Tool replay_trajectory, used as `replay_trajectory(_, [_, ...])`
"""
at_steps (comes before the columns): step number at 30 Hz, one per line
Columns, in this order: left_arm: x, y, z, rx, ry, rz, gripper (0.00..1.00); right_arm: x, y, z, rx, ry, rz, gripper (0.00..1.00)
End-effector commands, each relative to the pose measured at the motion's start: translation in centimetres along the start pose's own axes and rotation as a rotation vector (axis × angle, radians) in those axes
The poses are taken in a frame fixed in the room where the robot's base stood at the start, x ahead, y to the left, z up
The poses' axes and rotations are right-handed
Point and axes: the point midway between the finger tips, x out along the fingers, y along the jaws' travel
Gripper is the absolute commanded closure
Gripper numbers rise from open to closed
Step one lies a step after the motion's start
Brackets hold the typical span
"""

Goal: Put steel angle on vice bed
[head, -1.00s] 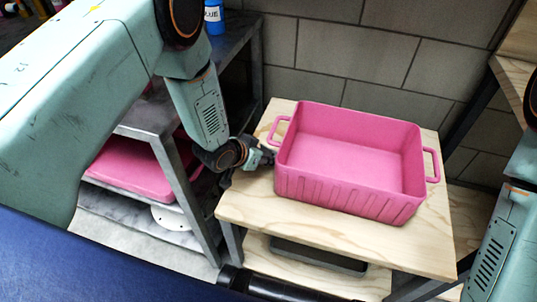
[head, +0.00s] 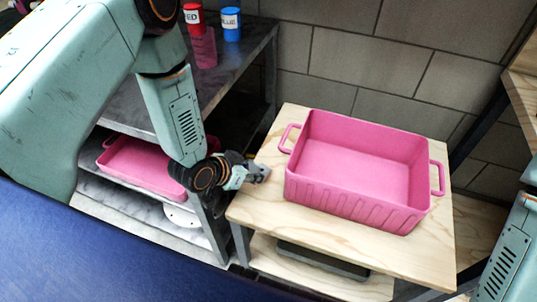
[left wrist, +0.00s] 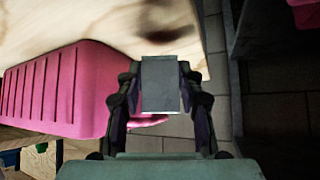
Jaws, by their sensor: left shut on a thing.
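My left gripper (head: 258,173) is at the left edge of the light wood table (head: 240,210), just left of the pink bin. In the left wrist view its two fingers (left wrist: 160,100) are closed on a flat grey metal piece (left wrist: 160,82), which looks like the steel angle. The piece sits between the fingertips, above the wood top near its edge. In the head view the piece is too small to make out clearly. I see no vice bed in either view. My right gripper is out of view; only part of my right arm shows at the right edge.
A pink bin (head: 355,205) with side handles stands on the wood table, close to my left gripper. A gap separates shelf and table.

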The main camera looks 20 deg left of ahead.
Motion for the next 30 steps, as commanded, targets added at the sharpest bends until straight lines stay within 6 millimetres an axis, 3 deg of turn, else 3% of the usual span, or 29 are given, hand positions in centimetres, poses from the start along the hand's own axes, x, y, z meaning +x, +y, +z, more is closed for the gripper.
replay_trajectory(1, [-1.3, -0.1, 1.1, -0.009, -0.004, -0.001, 1.00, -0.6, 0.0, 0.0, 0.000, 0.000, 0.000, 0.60])
replay_trajectory(6, [-4.1, 0.0, 3.9, -0.006, -0.003, 0.000, 1.00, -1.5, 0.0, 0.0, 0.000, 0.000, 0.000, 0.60])
replay_trajectory(12, [-5.9, 0.0, 5.7, -0.002, 0.000, -0.001, 1.00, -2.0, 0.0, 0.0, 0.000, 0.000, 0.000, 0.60])
replay_trajectory(26, [-6.5, 0.1, 6.7, 0.001, -0.001, 0.001, 1.00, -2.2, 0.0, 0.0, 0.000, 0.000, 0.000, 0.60])
replay_trajectory(30, [-6.8, 0.7, 8.0, -0.002, -0.004, 0.001, 1.00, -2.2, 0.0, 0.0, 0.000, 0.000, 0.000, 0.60])
